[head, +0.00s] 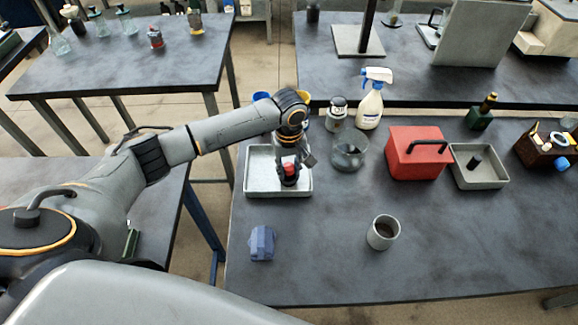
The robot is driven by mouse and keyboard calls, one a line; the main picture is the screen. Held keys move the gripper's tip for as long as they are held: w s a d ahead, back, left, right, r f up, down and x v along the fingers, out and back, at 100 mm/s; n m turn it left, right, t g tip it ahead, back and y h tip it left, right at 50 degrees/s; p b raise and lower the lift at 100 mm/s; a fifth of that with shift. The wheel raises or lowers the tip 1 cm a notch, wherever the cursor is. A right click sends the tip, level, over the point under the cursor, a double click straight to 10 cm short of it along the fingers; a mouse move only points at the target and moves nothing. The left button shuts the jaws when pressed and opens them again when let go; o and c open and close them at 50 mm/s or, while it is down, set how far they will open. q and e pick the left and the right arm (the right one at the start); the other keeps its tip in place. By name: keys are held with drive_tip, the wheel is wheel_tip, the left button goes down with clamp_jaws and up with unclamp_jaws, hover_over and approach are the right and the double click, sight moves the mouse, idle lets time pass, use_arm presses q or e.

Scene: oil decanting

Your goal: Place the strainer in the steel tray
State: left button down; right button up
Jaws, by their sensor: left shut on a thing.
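The steel tray (252,184) is a pale grey, shallow rectangular tray at the left of the near table. My left gripper (291,174) reaches down over the right half of this tray, pointing downward. It is shut on a small dark and red thing, which I take to be the strainer (290,170). Its shape is mostly hidden by the fingers, and I cannot tell whether it touches the tray floor. My right gripper is not in view.
Further right are a red box (412,160) and a second grey tray (490,178). A blue block (262,243) and grey cup (383,232) stand nearer.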

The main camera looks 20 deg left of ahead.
sight(289, 167)
use_arm(q)
drive_tip(key=c, duration=1)
unclamp_jaws()
wheel_tip(289, 167, up, 12)
drive_tip(key=shift+r+b, duration=0.15)
drive_tip(key=shift+b, duration=0.75)
